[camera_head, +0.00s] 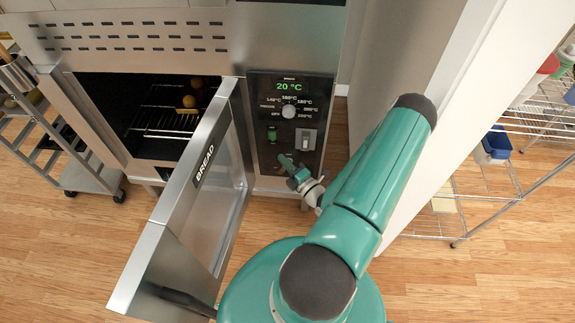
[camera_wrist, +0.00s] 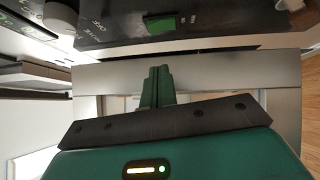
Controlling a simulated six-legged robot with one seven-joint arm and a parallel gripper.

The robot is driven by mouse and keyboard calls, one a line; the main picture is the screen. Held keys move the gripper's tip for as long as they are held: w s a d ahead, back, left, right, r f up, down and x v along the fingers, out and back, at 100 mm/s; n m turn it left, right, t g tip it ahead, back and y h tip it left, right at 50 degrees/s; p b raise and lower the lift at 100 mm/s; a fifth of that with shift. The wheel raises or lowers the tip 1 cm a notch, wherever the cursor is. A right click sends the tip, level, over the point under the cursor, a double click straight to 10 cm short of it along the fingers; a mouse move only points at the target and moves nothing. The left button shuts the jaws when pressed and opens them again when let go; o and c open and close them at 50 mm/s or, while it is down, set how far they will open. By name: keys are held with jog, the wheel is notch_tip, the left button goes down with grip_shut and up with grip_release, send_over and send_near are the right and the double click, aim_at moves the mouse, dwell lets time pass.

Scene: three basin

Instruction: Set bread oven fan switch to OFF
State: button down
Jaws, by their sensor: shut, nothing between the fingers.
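The bread oven has a door (camera_head: 235,180) marked BREAD, standing open toward me. Its black control panel (camera_head: 262,105) shows a 20 °C display, a round knob (camera_head: 288,111), a green rocker switch (camera_head: 272,134) and a pale switch (camera_head: 306,139). My gripper (camera_head: 289,164) is shut and empty, just below the switches. In the wrist view, the green fingers (camera_wrist: 157,86) point toward the panel, below the green switch (camera_wrist: 172,23) and apart from it. The knob (camera_wrist: 60,16) is at upper left there.
The oven cavity (camera_head: 150,115) holds a wire rack with round orange-brown items. The open door stands left of my arm. A white wall edge (camera_head: 440,130) rises close on the right. A wire shelf (camera_head: 490,190) and a metal cart (camera_head: 85,175) stand farther out.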

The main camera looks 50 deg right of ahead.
aim_at(270, 135)
jog(key=w+d, duration=0.1)
jog(key=w, duration=0.1)
jog(key=w+d, duration=0.1)
jog(key=w, duration=0.1)
jog(key=w+d+r, duration=0.1)
jog(key=w, duration=0.2)
jog(key=shift+d, duration=0.3)
jog(key=shift+r, duration=0.1)
